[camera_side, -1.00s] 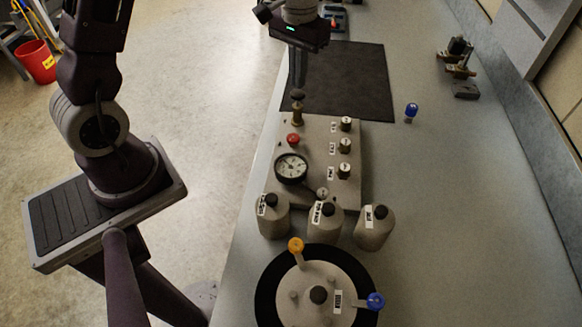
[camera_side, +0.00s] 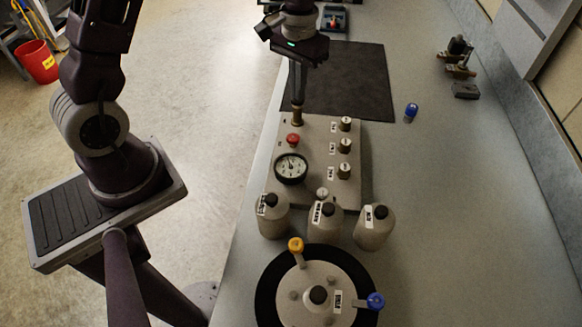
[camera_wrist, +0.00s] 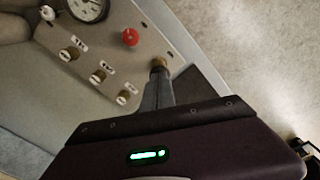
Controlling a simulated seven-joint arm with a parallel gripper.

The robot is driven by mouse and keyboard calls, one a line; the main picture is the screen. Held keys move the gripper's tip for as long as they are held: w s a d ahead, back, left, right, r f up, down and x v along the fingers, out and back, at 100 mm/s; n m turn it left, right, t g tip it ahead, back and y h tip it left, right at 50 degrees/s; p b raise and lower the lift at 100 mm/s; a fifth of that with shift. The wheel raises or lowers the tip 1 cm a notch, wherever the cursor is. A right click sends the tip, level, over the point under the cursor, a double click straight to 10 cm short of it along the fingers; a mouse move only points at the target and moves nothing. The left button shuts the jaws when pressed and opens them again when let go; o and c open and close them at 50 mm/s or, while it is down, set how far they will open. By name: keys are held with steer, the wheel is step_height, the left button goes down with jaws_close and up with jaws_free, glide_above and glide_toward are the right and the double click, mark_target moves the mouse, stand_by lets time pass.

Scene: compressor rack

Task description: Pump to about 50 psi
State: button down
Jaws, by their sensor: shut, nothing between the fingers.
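A compressor panel (camera_side: 318,190) stands on the bench. The brass pump plunger (camera_side: 297,118) is at its far left corner. It also shows in the wrist view (camera_wrist: 159,63). My gripper (camera_side: 297,103) is shut and empty, pointing straight down with its fingertips at the top of the plunger; the dark knob is hidden or pressed down. A round pressure gauge (camera_side: 291,168) sits nearer on the panel. Its needle points roughly upward, but the numbers are too small to read. The gauge is partly cut off in the wrist view (camera_wrist: 90,8).
A red button (camera_side: 293,140) lies between plunger and gauge. Three labelled knobs (camera_side: 345,145) line the panel's right side. Three grey bottles (camera_side: 372,230) and a round turntable with orange and blue handles (camera_side: 265,295) stand in front. A dark mat (camera_side: 355,85) lies behind.

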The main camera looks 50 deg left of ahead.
steer(key=shift+f, duration=0.4)
steer(key=shift+r, duration=1.95)
stand_by(0.6)
stand_by(2.0)
stand_by(2.0)
steer(key=shift+f, duration=0.1)
